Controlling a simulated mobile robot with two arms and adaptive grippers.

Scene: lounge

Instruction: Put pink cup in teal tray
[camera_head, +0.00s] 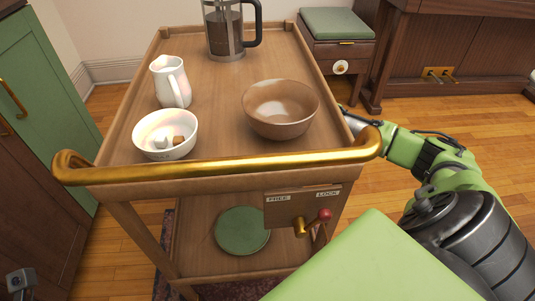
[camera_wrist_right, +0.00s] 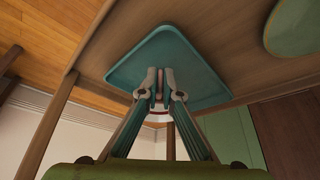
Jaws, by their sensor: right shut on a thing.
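In the right wrist view the teal tray (camera_wrist_right: 205,75) lies on a wooden shelf of the cart. My right gripper (camera_wrist_right: 160,78) shows against it, its fingers close together. Between the fingers is a narrow pinkish piece (camera_wrist_right: 160,86), most likely the pink cup, mostly hidden by the fingers. I cannot tell if it touches the tray. In the head view my right arm reaches behind the cart's right side, and its gripper is hidden. The tray and cup do not show there.
The cart's top (camera_head: 217,105) holds a French press (camera_head: 225,35), white jug (camera_head: 170,82), white bowl (camera_head: 165,134) and brown bowl (camera_head: 280,109). A brass handle (camera_head: 220,168) crosses its front. A round green plate (camera_head: 242,231) lies on the lower shelf.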

